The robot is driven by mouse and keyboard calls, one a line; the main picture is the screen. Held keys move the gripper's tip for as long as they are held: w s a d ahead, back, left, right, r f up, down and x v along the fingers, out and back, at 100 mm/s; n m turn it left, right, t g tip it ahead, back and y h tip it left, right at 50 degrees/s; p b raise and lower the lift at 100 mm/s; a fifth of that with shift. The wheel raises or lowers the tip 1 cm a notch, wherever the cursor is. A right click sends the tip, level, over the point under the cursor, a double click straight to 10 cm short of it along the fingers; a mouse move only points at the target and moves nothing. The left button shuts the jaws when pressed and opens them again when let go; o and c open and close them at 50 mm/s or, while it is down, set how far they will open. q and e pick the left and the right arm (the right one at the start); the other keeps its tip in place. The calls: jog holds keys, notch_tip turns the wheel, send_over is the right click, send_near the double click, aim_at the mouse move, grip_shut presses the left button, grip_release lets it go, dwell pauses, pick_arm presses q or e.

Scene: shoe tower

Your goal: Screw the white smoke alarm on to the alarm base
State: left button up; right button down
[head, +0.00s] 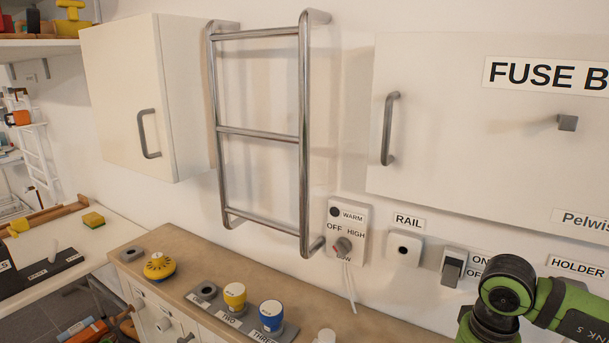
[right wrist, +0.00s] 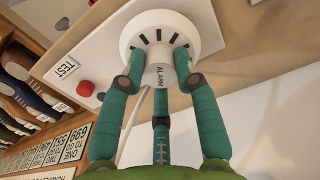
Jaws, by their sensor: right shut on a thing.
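The white smoke alarm (right wrist: 158,34) shows in the right wrist view as a round disc with dark slots and a central hub marked "ALARM". My right gripper (right wrist: 160,70) is shut on it, with green fingers around the hub from both sides and from below. The disc is in front of a pale panel with a "TEST" label. The alarm base is not visible, and I cannot tell whether the alarm touches it. My left gripper is in neither view. In the head view only my green right arm shows, at the lower right.
The panel carries a red button (right wrist: 85,88) left of the alarm. Shoes (right wrist: 30,90) and number plates lie farther left. In the head view, a steel rail (head: 303,140), wall cabinets and wall switches are above a wooden counter (head: 215,262) with capped jars.

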jog(key=shift+s+a+f+b, duration=0.1)
jog(key=shift+s+f+b, duration=0.15)
jog(key=shift+f+b, duration=0.2)
dwell(0.8)
jog(key=m+b, duration=0.1)
jog(key=m, duration=0.2)
jog(key=shift+m, duration=0.3)
jog(key=shift+r+m+b, duration=0.1)
jog(key=shift+m+b, duration=0.2)
jog(key=shift+m, duration=0.9)
jog(key=shift+a+f+b, duration=0.1)
jog(key=shift+f+b, duration=0.1)
jog(key=shift+b, duration=0.2)
jog(key=m, duration=0.2)
jog(key=shift+m+b, duration=0.3)
jog(key=m, duration=0.3)
jog(key=c, duration=0.8)
grip_release()
jog(key=shift+w, duration=0.15)
jog(key=shift+c, duration=0.2)
jog(key=shift+r, duration=0.1)
